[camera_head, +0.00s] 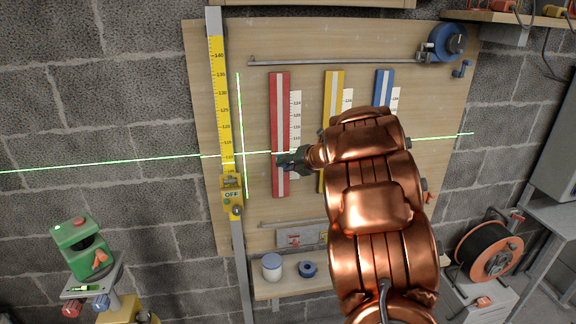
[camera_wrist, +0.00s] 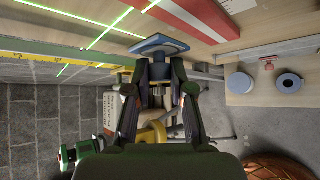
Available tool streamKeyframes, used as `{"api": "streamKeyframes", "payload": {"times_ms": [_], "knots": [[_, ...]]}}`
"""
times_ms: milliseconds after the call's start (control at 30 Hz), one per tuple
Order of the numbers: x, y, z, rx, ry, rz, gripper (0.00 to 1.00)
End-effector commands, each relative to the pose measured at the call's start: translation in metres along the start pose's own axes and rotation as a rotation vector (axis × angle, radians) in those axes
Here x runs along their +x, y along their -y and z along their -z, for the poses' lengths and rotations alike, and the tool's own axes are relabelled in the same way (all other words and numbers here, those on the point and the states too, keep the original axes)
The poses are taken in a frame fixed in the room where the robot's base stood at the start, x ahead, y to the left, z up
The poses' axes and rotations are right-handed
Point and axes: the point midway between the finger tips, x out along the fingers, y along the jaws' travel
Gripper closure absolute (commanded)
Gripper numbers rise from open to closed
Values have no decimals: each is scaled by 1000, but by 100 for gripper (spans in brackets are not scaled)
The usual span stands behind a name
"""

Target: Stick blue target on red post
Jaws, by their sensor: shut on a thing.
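The red post (camera_head: 280,108) with a white stripe stands upright on the wooden board, left of the yellow and blue posts. It also shows at the top of the wrist view (camera_wrist: 198,18). My gripper (camera_wrist: 158,72) is shut on the blue target (camera_wrist: 160,46), a blue plate with a pale edge held at the fingertips. In the head view my gripper (camera_head: 288,161) is in front of the lower half of the red post; the target is hardly distinguishable there. I cannot tell whether the target touches the post.
A yellow post (camera_head: 334,90) and blue post (camera_head: 384,88) stand to the right, partly behind my arm. A yellow ruler (camera_head: 219,95) with a slider stands left. Green laser lines cross the board. A green device (camera_head: 78,245) is at lower left. A shelf below holds a white-blue jar (camera_head: 272,268).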

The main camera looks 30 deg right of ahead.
Motion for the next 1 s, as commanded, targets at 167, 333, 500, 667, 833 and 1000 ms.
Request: {"api": "streamKeyframes", "payload": {"times_ms": [167,333,500,667,833,1000], "knots": [[11,0,-10,3,-4,1,100],[19,0,-20,0,0,2,100],[26,1,-26,2,1,2,100],[29,2,-28,3,0,2,100],[30,2,-28,3,0,2,100],[30,1,-28,2,0,2,100]]}}
